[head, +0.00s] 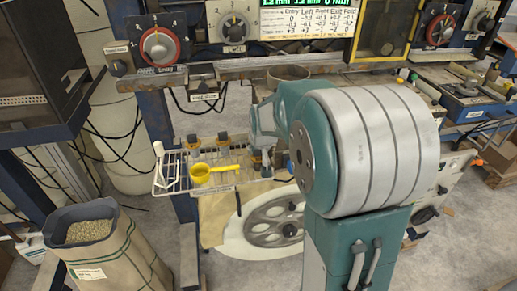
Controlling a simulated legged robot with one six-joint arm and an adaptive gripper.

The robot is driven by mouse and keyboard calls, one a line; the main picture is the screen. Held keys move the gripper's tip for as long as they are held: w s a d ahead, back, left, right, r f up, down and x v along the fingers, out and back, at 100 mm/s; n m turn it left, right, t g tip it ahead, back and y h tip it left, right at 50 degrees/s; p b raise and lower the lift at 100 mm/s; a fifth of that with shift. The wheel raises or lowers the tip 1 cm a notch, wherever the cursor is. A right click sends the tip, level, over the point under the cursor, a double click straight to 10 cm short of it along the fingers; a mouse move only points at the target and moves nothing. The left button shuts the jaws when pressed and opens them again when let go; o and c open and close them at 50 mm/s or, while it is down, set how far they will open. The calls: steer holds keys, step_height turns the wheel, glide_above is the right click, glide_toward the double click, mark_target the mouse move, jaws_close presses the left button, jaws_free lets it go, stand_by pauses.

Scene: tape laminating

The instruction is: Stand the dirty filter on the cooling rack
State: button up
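A white wire rack (224,183), which looks like the cooling rack, sticks out at the middle left below the machine's ledge. Several dark upright pieces with orange-brown parts, one of them at its left (193,142), stand along its back. I cannot tell whether any of these is the dirty filter; nothing is clearly recognisable as dirty. A yellow scoop-like cup with a handle (201,173) sits at the rack's front. My arm reaches toward the rack's right end. My gripper is mostly hidden behind my arm there, so its fingers and anything held cannot be made out.
A shelf ledge (215,70) with red and grey dials runs above the rack. A spoked wheel (275,220) lies below. A sack of pellets (108,250) stands lower left. Cables hang behind the rack.

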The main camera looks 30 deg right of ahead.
steer(key=shift+o, duration=0.8)
steer(key=shift+r, duration=0.3)
steer(key=v, duration=1.1)
steer(key=s+a+n+y, duration=0.1)
steer(key=s+a, duration=0.5)
steer(key=s, duration=0.4)
steer(key=s+a+n, duration=0.2)
steer(key=s+a, duration=0.5)
steer(key=s, duration=0.3)
steer(key=shift+f+y, duration=0.4)
steer(key=shift+f, duration=0.1)
